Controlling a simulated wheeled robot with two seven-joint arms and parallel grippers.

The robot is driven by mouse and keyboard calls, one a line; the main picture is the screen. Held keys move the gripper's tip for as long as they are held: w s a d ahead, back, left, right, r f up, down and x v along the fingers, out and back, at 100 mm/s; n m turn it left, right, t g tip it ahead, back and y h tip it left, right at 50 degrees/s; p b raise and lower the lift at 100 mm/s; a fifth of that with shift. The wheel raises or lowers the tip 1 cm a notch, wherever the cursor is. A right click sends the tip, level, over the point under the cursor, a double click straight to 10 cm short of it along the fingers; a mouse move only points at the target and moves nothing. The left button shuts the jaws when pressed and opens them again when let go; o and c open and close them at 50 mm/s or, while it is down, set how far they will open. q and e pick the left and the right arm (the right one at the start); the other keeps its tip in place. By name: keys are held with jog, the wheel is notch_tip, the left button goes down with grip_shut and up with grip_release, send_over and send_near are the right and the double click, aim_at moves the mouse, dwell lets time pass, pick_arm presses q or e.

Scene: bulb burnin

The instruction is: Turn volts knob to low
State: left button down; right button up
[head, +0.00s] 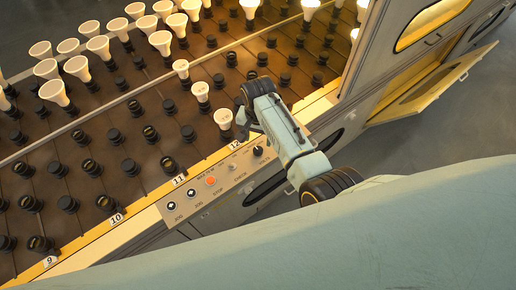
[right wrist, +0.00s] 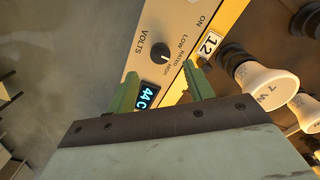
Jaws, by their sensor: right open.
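The black VOLTS knob (right wrist: 160,53) sits on a beige panel with LOW, RATED and HIGH marks beside it. Its small white pointer mark appears to face the HIGH side. In the head view the knob (head: 258,151) is near the right end of the control panel (head: 205,192). My right gripper (right wrist: 163,72) is open and empty, its two green fingers apart. In the right wrist view the knob shows between and just beyond the fingertips; contact cannot be seen. In the head view this gripper (head: 243,122) is over the rack edge by the panel. My left gripper is not in view.
A rack (head: 100,160) of black sockets, several holding white bulbs, fills the left and back. A bulb (right wrist: 265,85) stands close beside the right finger. An open yellow door (head: 430,90) is at the right.

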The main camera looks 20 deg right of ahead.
aim_at(258, 150)
notch_tip(258, 150, down, 7)
jog(key=shift+r+b, duration=0.15)
jog(key=shift+b, duration=0.8)
jog(key=c, duration=1)
